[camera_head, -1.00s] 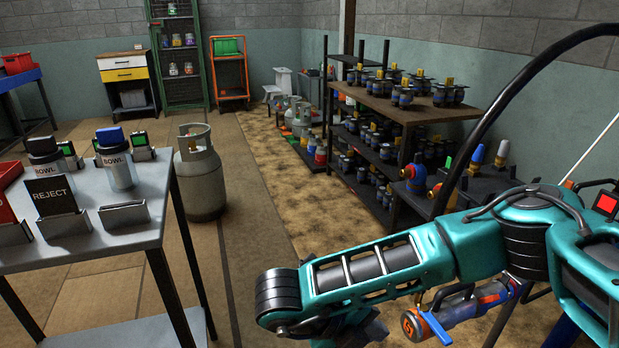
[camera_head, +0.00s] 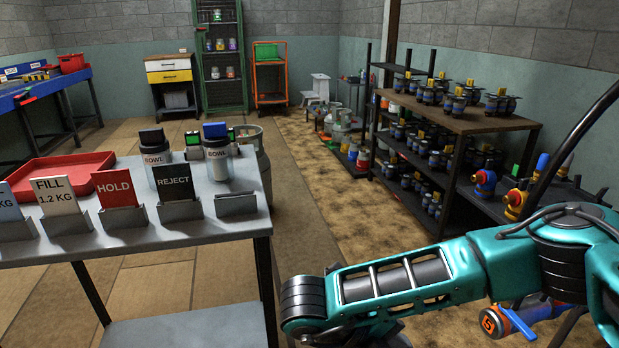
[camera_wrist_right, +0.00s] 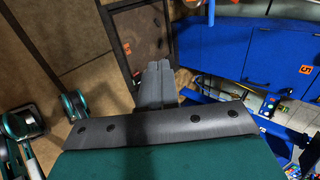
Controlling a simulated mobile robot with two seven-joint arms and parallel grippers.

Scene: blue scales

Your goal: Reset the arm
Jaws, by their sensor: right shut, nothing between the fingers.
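My right arm (camera_head: 400,280), teal with dark joints, reaches in from the right in the head view and bends down at its elbow near the lower middle. Its gripper is out of sight there. In the right wrist view my right gripper (camera_wrist_right: 158,84) shows as two grey fingers pressed together, with nothing between them. It hangs over the floor, apart from any object. My left arm and left gripper do not show in the head view.
A grey table (camera_head: 180,226) at left holds a red tray (camera_head: 60,176), two bowl-labelled containers and several sign cards. Dark shelves (camera_head: 458,124) with many blue items stand at right. Bare floor (camera_head: 330,222) lies between. The wrist view shows blue cabinets (camera_wrist_right: 240,55).

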